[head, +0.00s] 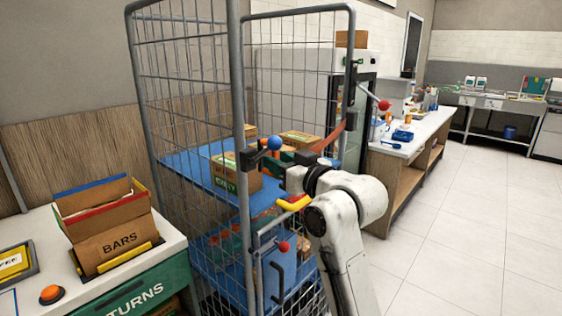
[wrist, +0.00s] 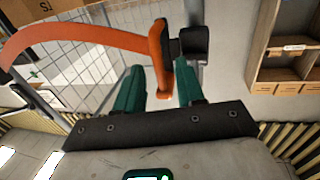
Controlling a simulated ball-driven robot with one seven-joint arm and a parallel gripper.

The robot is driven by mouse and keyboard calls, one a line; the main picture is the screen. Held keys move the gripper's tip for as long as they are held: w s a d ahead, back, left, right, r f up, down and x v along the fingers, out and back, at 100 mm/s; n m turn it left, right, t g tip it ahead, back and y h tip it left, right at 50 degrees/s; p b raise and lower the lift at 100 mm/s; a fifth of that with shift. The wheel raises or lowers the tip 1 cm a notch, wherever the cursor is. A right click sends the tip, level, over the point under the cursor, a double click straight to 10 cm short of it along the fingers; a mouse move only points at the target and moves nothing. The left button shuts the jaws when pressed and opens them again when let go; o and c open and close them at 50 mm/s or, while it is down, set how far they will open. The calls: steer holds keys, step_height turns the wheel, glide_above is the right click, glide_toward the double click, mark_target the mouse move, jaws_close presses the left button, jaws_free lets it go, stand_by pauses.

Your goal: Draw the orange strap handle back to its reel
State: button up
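The orange strap handle (wrist: 159,52) stands upright in the wrist view, beside a dark block (wrist: 194,43) on a grey post. Its orange strap (wrist: 85,36) curves away to the left. In the head view the strap (head: 332,137) runs from the dark reel fitting (head: 350,116) on the cage's right post down toward my gripper (head: 284,155). In the wrist view my gripper (wrist: 160,78) has its green fingers on either side of the handle, with a narrow gap showing at each side. The handle is mostly hidden in the head view.
A wire roll cage (head: 185,60) holds cartons (head: 230,173) on a blue shelf (head: 180,163). Levers with a blue ball (head: 274,142) and red balls (head: 384,105) stick out from it. A counter (head: 100,262) stands at the left. The floor (head: 440,240) at the right is clear.

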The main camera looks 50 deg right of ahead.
steer(key=shift+c, duration=0.3)
jaws_close()
stand_by(0.3)
